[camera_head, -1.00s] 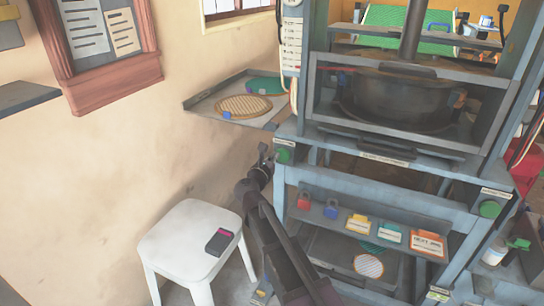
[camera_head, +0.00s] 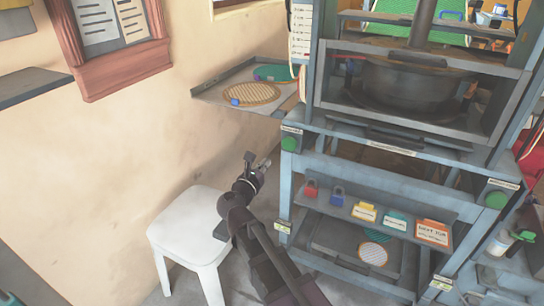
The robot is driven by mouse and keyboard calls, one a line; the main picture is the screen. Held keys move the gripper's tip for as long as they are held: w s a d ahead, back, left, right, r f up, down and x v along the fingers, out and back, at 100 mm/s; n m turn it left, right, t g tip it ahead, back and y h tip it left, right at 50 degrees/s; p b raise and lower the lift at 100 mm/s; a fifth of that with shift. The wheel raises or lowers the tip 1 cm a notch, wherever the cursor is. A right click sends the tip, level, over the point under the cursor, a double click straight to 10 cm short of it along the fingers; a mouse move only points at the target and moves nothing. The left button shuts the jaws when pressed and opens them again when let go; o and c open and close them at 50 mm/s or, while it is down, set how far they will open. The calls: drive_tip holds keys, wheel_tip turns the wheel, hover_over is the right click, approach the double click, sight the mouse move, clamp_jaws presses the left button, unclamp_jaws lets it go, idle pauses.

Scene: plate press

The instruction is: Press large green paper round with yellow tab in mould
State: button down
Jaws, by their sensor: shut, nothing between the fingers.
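A teal-green round (camera_head: 276,72) lies at the back of the side tray, partly hidden by the press frame; a small bluish tab shows at its near edge, and I see no yellow tab. Another green round (camera_head: 376,236) lies on the lower shelf, mostly hidden under the card rack. The press holds a dark round mould area (camera_head: 415,95) behind a grey guard frame; its inside is hidden. My gripper (camera_head: 262,164) is shut and empty, in the air left of the press, below the side tray and apart from the left green button (camera_head: 289,144).
A tan round (camera_head: 252,94) with a blue tab lies on the side tray (camera_head: 205,91). A pale striped round (camera_head: 372,254) lies on the lower shelf. A right green button (camera_head: 495,200) sits on the press. A white stool (camera_head: 185,232) stands beside my arm.

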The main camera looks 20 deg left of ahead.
drive_tip(key=shift+s, duration=1)
